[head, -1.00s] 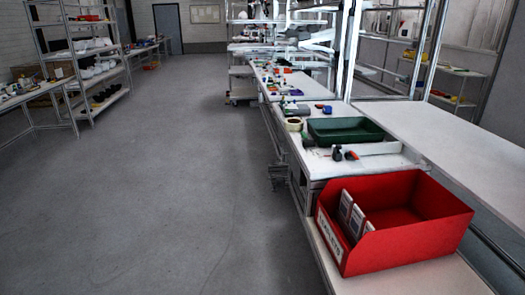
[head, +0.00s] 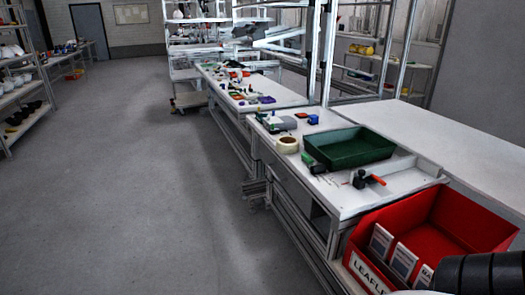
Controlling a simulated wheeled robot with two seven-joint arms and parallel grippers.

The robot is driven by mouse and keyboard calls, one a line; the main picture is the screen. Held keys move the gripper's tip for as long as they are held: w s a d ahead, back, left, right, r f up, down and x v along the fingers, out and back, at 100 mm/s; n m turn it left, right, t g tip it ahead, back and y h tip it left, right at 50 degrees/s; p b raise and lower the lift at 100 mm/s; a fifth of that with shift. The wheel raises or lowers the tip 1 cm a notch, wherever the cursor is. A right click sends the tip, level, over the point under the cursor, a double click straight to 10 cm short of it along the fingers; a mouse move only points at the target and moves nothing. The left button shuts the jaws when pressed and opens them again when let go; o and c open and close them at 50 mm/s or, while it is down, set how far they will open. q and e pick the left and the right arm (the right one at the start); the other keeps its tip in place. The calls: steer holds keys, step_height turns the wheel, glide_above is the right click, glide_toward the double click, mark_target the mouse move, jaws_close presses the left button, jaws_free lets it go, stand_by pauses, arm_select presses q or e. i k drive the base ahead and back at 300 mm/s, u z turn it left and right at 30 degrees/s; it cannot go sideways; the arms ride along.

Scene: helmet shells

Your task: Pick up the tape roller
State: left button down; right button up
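A small black tool with a red handle (head: 376,180) lies on the near white bench, in front of a green tray; it may be the tape roller, but it is too small to be sure. A cream ring-shaped roll of tape (head: 287,144) lies on the same bench, left of the tray. Neither of my grippers shows in the head view. A black ribbed part, which looks like one of my arm links, shows at the bottom right corner.
The green tray (head: 347,147) stands on the white bench (head: 341,204). A red bin (head: 450,222) with white leaflets (head: 403,260) stands nearest, at the lower right. More benches with small items run behind. The grey floor (head: 130,210) at left is clear.

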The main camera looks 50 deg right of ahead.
mark_target(320, 168)
steer(key=z, duration=0.5)
steer(key=i, duration=1.55)
steer(key=z, duration=1.25)
